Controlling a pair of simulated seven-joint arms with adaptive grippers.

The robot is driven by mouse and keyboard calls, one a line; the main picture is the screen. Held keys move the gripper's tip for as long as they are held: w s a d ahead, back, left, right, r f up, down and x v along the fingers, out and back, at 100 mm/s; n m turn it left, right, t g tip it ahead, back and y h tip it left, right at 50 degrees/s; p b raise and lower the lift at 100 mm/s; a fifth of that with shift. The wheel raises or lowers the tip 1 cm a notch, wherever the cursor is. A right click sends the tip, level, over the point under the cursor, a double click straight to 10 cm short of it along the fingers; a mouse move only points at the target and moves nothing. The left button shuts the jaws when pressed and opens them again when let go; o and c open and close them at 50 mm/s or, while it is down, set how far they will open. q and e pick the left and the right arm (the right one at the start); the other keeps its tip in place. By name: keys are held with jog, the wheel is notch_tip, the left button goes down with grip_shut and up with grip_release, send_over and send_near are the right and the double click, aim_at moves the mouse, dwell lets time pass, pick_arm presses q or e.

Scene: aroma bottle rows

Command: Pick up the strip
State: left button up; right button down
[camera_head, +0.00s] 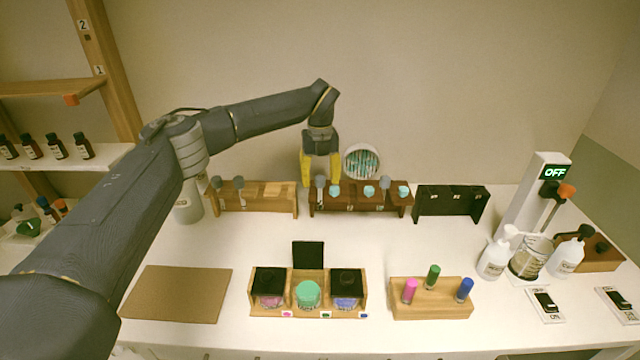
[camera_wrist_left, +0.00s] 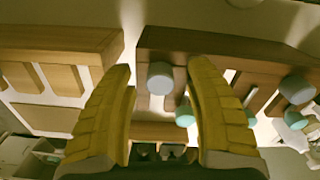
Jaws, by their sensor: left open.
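No loose strip can be made out clearly. A round white holder (camera_head: 362,148) at the back wall shows teal and white pieces inside, too small to tell whether they are strips. My left gripper (camera_head: 320,180) points down with yellow fingers apart and empty, just left of the holder and above the dark brown rack (camera_head: 360,208). In the left wrist view the open fingers (camera_wrist_left: 160,85) frame a grey round top (camera_wrist_left: 160,78) on the brown rack (camera_wrist_left: 215,45), with teal tops (camera_wrist_left: 185,115) to the right. My right gripper is not in view.
A light wooden rack (camera_head: 268,198) and a black rack (camera_head: 450,202) flank the brown one. In front stand a box with jars (camera_head: 308,292), a block with coloured vials (camera_head: 430,303) and a brown board (camera_head: 175,293). White bottles (camera_head: 493,258) stand at right. The table's middle is clear.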

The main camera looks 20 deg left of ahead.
pick_arm(q)
grip_shut()
dwell(0.4)
jog(key=shift+r, duration=0.2)
notch_tip(320, 180, up, 20)
jog(key=shift+f, duration=0.15)
dwell(0.8)
